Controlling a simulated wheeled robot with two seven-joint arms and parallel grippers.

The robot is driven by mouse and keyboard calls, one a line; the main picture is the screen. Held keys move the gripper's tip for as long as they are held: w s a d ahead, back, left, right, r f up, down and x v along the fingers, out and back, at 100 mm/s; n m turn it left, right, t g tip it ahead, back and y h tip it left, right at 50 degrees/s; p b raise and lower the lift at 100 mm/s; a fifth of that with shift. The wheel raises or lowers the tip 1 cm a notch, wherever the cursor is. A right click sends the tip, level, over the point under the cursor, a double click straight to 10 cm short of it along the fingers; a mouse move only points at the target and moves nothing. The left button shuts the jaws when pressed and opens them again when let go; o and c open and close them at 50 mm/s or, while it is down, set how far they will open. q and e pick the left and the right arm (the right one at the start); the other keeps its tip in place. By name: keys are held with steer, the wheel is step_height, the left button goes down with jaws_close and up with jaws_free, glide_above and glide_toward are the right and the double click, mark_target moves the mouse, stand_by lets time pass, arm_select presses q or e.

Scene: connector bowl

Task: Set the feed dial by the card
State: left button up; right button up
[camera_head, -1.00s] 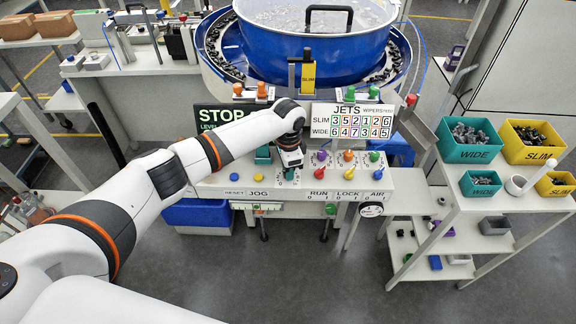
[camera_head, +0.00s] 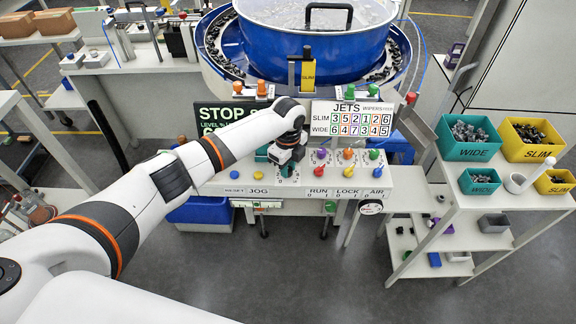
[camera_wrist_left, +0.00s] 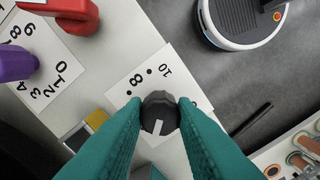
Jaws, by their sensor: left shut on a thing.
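My left gripper (camera_wrist_left: 160,122) is shut on a black dial (camera_wrist_left: 159,112) with a white pointer line. The teal fingers press on its two sides. In the head view my left gripper (camera_head: 281,163) is at the control panel (camera_head: 222,179), left of the coloured knobs, and hides the dial. The jets card (camera_head: 351,120) stands behind the panel with SLIM row 3 5 2 1 2 6 and WIDE row 6 4 7 3 4 5. A yellow SLIM tag (camera_head: 308,74) hangs at the bowl.
A blue feeder bowl (camera_head: 262,60) stands behind the panel. A purple knob (camera_wrist_left: 14,63) and a red knob (camera_wrist_left: 70,14) sit near the gripped dial. My arm partly covers the STOP board (camera_head: 215,113). Teal and yellow bins (camera_head: 468,154) stand on the right shelf.

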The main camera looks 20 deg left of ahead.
arm_select(q)
steer(key=m, duration=0.6)
steer(key=shift+b, duration=0.4)
steer(key=m+b, duration=0.1)
steer(key=m, duration=0.5)
steer(key=shift+m, duration=0.3)
steer(key=o, duration=1)
steer(key=shift+r, duration=0.1)
step_height(320, 180, up, 12)
steer(key=b, duration=0.2)
steer(key=shift+b, duration=0.35)
